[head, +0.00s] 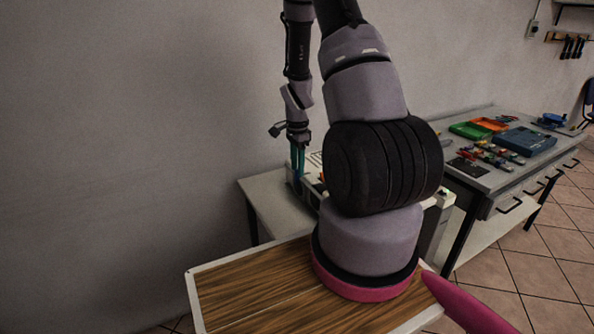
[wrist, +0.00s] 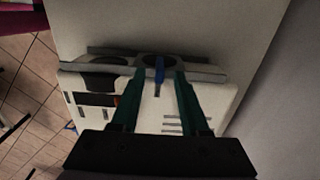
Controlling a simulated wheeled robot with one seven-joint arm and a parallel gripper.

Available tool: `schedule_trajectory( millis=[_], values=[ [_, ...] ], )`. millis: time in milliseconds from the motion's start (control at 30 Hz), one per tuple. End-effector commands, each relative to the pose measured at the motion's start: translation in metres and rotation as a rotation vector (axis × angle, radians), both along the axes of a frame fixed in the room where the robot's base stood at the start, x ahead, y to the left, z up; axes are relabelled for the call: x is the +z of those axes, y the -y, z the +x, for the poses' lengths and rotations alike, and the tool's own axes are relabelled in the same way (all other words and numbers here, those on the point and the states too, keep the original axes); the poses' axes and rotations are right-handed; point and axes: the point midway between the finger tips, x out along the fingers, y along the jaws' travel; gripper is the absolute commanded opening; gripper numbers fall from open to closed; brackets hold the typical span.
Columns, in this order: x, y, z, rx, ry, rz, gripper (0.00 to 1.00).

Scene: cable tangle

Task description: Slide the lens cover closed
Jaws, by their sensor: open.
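A white device (wrist: 220,95) lies below my gripper in the wrist view, with grey rails (wrist: 75,66) across its top part. Dark round shapes, perhaps lens openings, show between the rails. A small upright blue tab (wrist: 159,72) stands at the rails, perhaps the lens cover's handle; I cannot tell the cover itself apart. My gripper (wrist: 160,78) is open, its teal fingers on either side of the blue tab with visible gaps. In the head view my gripper (head: 298,166) points down at the device, which is mostly hidden behind my arm.
The device stands on a grey table (head: 262,190) close to the wall. A workbench (head: 490,175) at right holds a blue case (head: 525,141), green and orange trays and several small parts. My arm blocks much of the head view.

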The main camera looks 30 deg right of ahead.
Motion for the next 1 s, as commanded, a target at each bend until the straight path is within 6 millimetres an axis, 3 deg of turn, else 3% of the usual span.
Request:
schedule_trajectory(
  millis=[200, 467, 500, 600, 1000],
  values=[
    [-0.017, 0.000, 0.000, 0.001, 0.001, 0.000, 0.45],
    [-0.018, 0.000, 0.000, 0.000, 0.001, 0.000, 0.45],
    [-0.018, 0.000, 0.000, 0.001, 0.001, 0.000, 0.37],
    [-0.018, 0.000, 0.000, 0.001, 0.001, 0.000, 0.00],
    [-0.018, 0.000, 0.000, 0.001, 0.001, 0.000, 0.00]
  ],
)
